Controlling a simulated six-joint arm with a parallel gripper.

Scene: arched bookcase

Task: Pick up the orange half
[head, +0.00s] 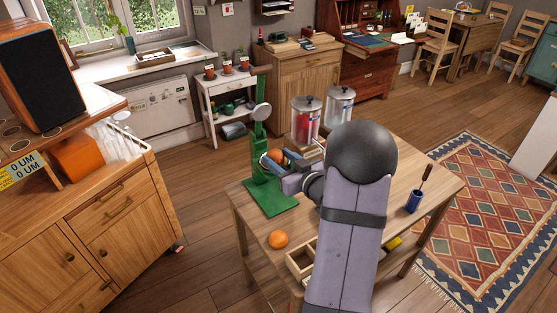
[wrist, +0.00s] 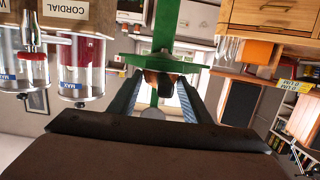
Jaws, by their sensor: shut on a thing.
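The orange half (head: 275,156) is between the blue fingers of my gripper (head: 279,161), at the green press (head: 258,165) on the wooden table. My gripper is shut on it. In the wrist view the fingers reach toward the press (wrist: 165,58), and only a dark orange-brown strip of the fruit (wrist: 152,76) shows between the tips. Whether the orange half touches the press is hard to tell. My forearm hides part of the table in the head view.
A whole orange (head: 278,239) lies on the table's front left. A wooden tray (head: 299,262) is partly behind my arm. Two clear dispensers with red (head: 306,120) and pale (head: 339,107) contents stand at the back. A blue pot (head: 414,201) stands at the right.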

